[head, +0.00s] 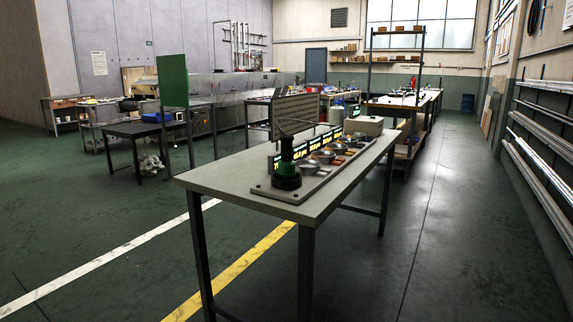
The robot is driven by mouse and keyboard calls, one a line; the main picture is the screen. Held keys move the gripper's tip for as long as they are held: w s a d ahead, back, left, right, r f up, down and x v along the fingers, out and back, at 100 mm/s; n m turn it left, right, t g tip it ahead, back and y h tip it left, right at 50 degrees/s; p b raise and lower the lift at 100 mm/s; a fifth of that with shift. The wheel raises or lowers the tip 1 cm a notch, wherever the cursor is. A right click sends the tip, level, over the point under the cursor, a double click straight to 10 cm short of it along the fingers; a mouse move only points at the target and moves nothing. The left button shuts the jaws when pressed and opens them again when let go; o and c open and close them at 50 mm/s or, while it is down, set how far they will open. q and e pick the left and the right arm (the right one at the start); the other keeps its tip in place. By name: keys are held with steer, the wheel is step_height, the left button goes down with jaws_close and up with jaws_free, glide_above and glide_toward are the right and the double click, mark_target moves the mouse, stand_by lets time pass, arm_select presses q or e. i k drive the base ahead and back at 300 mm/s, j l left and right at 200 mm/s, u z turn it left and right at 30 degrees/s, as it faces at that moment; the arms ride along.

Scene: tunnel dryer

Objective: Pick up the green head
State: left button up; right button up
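The board lies on a long light-topped table (220,179) in the middle of the head view. The piece has a wide dark base and a narrower dark top. Neither of my grippers is in view, and nothing is seen touching the piece.
Several round metal pieces (309,167) sit in a row behind it, with lit number displays (315,144) alongside. A white box (363,125) is at the table's far end. Open floor (455,220) lies to the right.

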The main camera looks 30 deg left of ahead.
mark_target(286, 167)
steer(key=z, duration=0.35)
steer(key=i+j+z, duration=0.1)
steer(key=j+z, duration=0.8)
steer(key=k+j+z, duration=0.15)
steer(key=j, duration=0.4)
steer(key=j+z, duration=0.2)
steer(key=j, duration=0.35)
